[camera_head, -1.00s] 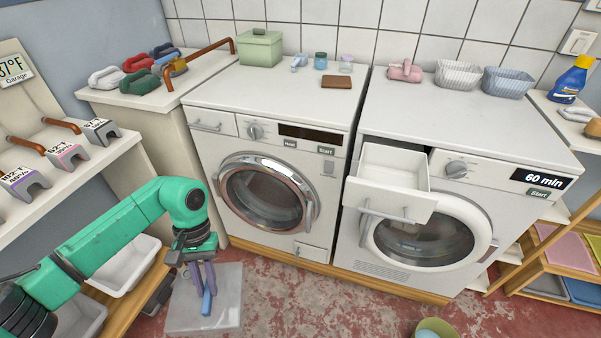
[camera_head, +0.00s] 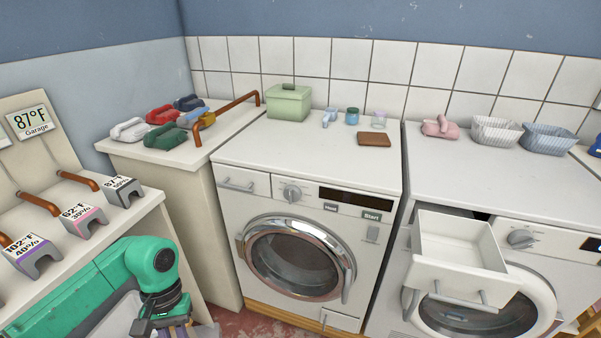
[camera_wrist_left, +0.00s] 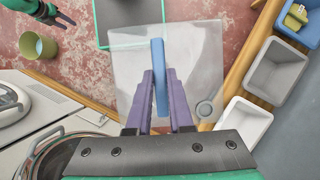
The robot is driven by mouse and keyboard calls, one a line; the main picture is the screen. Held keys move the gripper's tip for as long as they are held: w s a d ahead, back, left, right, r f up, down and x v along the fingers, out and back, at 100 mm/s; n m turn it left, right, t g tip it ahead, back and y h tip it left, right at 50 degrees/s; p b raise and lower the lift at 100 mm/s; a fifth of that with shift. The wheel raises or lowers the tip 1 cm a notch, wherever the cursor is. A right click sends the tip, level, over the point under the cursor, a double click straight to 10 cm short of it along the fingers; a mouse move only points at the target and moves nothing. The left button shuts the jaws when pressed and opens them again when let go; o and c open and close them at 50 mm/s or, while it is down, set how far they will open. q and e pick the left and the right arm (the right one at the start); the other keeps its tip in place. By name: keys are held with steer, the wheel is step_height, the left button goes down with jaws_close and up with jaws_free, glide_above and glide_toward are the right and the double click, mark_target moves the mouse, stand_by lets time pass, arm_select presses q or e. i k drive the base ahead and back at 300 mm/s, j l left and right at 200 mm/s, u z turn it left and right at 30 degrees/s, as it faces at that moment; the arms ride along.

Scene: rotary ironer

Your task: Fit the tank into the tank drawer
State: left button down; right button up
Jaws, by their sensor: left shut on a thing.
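The tank (camera_wrist_left: 195,60) is a wide, translucent, pale box with a blue handle (camera_wrist_left: 160,80) and a round cap at one corner. My left gripper (camera_wrist_left: 159,85) is shut on the blue handle, and the tank hangs above the floor. In the head view my left gripper is mostly cut off at the bottom left. The tank drawer (camera_head: 462,272) is pulled out of the right-hand machine, open at the top and empty inside. It stands well to the right of my left gripper. My right gripper (camera_wrist_left: 62,18) shows small in the left wrist view; its jaws are unclear.
A closed washer (camera_head: 300,190) stands between my left arm and the drawer. A shelf with grey labelled blocks (camera_head: 85,225) is at the left. Bins (camera_wrist_left: 275,70) lie right in the wrist view, and a bucket (camera_wrist_left: 38,46) stands on the floor.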

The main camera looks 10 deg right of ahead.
mark_target(454, 260)
steer(key=i+j+z, duration=0.1)
steer(key=z, duration=0.3)
steer(key=i+j+z, duration=0.1)
steer(key=z, duration=0.3)
steer(key=j+z, duration=0.2)
steer(key=z, duration=0.25)
steer(key=i+j+z, duration=0.1)
steer(key=z, duration=0.3)
steer(key=j+z, duration=0.25)
steer(key=z, duration=0.15)
